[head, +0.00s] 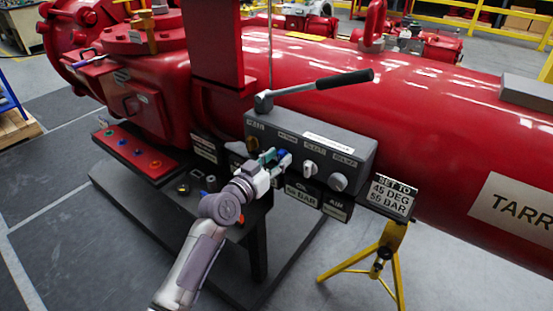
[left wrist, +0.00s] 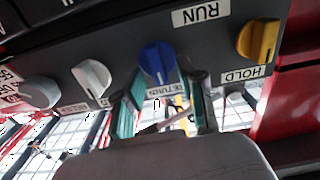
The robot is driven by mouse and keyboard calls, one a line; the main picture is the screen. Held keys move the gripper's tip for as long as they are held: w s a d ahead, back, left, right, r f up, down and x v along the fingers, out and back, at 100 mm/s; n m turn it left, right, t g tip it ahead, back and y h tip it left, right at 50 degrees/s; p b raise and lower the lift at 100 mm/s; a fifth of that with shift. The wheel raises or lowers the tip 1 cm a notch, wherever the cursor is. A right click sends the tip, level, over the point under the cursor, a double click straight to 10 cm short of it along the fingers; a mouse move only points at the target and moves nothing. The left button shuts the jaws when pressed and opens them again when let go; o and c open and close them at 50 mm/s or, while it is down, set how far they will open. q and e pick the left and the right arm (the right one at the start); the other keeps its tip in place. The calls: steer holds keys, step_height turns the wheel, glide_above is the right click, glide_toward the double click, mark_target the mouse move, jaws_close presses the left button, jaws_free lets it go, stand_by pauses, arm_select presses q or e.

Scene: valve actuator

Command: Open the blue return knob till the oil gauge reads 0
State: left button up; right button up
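The blue return knob (head: 284,153) is on the front of the grey control box (head: 354,156). In the left wrist view the blue knob (left wrist: 157,62) shows upside down, its label partly covered. My left gripper (head: 276,161) is in front of this knob. In the left wrist view its green-padded fingers (left wrist: 163,90) are apart, one toward each side of the knob, with no clear contact visible. Below the box, a dark readout plate (head: 303,193) shows "BAR"; its figure is too small to read surely. My right gripper is in neither view.
A yellow knob (left wrist: 259,40) and white knob (left wrist: 91,77) flank the blue one. A grey knob (head: 338,181) is farther right. A black-handled lever (head: 318,88) crosses above the box.

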arm_select(q)
jaws_close()
steer(key=shift+n, duration=0.3)
steer(key=shift+w+a+f+n+p, duration=0.15)
steer(key=shift+n+p, duration=0.2)
steer(key=shift+n, duration=2.2)
steer(key=shift+a+f+n+p, duration=0.2)
steer(key=shift+n+p, duration=0.15)
steer(key=shift+n, duration=2.15)
steer(key=shift+w+a+f+n+p, duration=0.15)
steer(key=shift+n+p, duration=0.2)
steer(key=shift+n, duration=2.2)
steer(key=shift+n, duration=0.3)
